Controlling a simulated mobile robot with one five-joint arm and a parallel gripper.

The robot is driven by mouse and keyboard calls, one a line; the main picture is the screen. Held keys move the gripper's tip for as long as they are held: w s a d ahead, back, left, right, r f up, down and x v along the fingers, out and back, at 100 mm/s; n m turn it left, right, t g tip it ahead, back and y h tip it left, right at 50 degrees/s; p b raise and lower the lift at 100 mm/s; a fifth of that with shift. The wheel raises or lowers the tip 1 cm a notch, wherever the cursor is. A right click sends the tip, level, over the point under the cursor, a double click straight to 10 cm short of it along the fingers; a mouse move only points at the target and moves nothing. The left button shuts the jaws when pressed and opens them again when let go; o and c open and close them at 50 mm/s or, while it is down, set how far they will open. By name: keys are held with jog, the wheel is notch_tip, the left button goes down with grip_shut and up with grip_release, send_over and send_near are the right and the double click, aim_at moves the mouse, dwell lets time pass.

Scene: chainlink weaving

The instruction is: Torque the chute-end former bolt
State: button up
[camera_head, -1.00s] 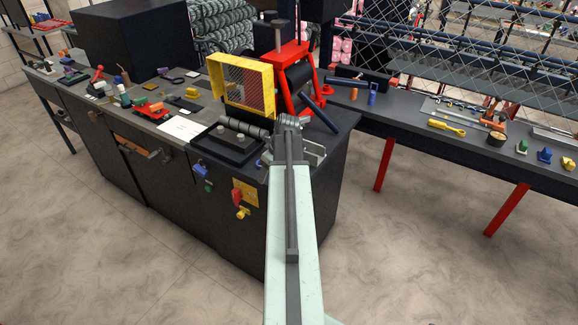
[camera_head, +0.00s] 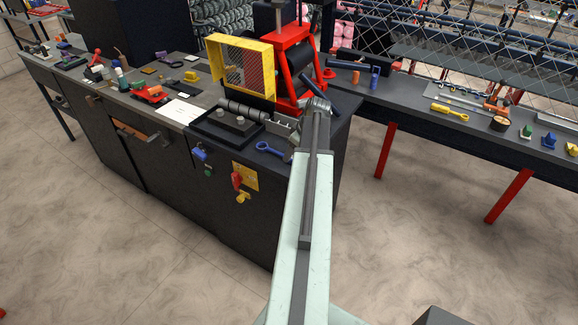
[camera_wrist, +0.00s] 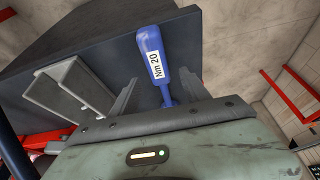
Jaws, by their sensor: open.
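A blue torque wrench (camera_head: 270,149) with a ring end lies near the front edge of the black bench top. In the wrist view its blue handle (camera_wrist: 150,48), labelled "Nm 20", shows between the two fingers of my gripper (camera_wrist: 158,76). In the head view my arm hides most of the gripper. A black former plate (camera_head: 232,132) lies behind the wrench, with two bolt heads (camera_head: 240,120) on it. I cannot tell which is the chute-end bolt.
Red and yellow switches (camera_head: 241,184) stick out of the cabinet front. A side bench (camera_head: 462,120) holds several tools. The floor between is clear.

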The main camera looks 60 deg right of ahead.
jog(key=shift+b+x, duration=0.45)
jog(key=shift+x, duration=0.75)
jog(key=shift+s+r, duration=0.1)
jog(key=shift+r, duration=0.05)
jog(key=shift+c, duration=0.3)
grip_shut()
